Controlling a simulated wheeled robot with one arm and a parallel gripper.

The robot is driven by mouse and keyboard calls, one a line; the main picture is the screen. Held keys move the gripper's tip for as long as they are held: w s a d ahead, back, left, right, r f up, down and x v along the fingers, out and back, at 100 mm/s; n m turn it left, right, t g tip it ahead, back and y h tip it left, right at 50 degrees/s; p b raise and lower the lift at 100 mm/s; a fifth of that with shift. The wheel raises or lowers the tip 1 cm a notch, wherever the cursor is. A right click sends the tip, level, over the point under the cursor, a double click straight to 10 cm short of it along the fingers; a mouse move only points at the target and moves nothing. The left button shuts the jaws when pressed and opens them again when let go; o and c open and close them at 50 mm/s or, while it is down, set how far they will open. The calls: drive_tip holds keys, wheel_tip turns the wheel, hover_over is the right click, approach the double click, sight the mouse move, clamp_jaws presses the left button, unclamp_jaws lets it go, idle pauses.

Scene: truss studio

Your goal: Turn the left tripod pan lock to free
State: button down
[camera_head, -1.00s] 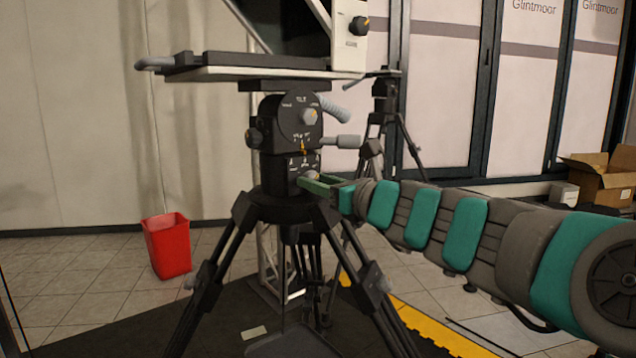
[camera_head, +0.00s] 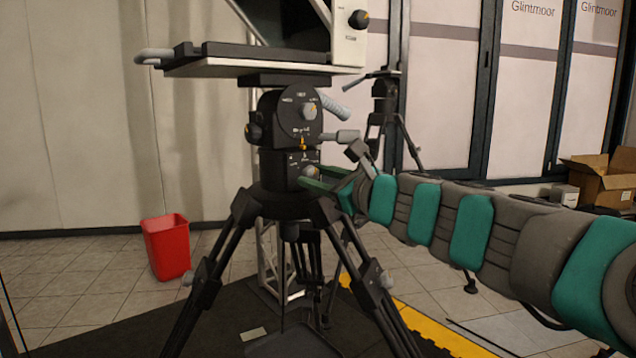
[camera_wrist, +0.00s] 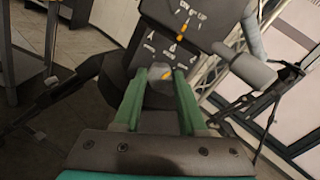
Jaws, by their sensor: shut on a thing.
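The left tripod (camera_head: 287,203) stands in the foreground of the head view, with a black head. Its pan lock is a small grey knob (camera_head: 309,171) low on the head, and it also shows in the wrist view (camera_wrist: 160,72), with an orange mark on it. White labels and a small orange pointer sit above the knob; the lettering is too blurred to read. My gripper (camera_head: 313,180) has green fingers, and in the wrist view (camera_wrist: 159,82) they are shut on the knob's two sides. The fingers hide part of the knob.
A grey handle (camera_head: 340,136) sticks out right, just above my gripper. A flat plate (camera_head: 250,71) with equipment tops the head. A second tripod (camera_head: 384,95) stands behind right. A red bin (camera_head: 166,247) stands on the floor at left.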

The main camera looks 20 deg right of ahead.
drive_tip(key=n+b, duration=0.2)
drive_tip(key=n, duration=0.2)
drive_tip(key=shift+f+n, duration=0.1)
drive_tip(key=shift+n, duration=0.2)
drive_tip(key=n+b, duration=0.1)
drive_tip(key=n, duration=0.1)
drive_tip(key=shift+f+n, duration=0.1)
drive_tip(key=shift+n, duration=0.3)
drive_tip(key=n+b, duration=0.3)
drive_tip(key=n, duration=0.1)
drive_tip(key=shift+n+b, duration=0.5)
drive_tip(key=shift+n, duration=0.3)
drive_tip(key=shift+r, duration=0.25)
drive_tip(key=shift+c, duration=2.3)
unclamp_jaws()
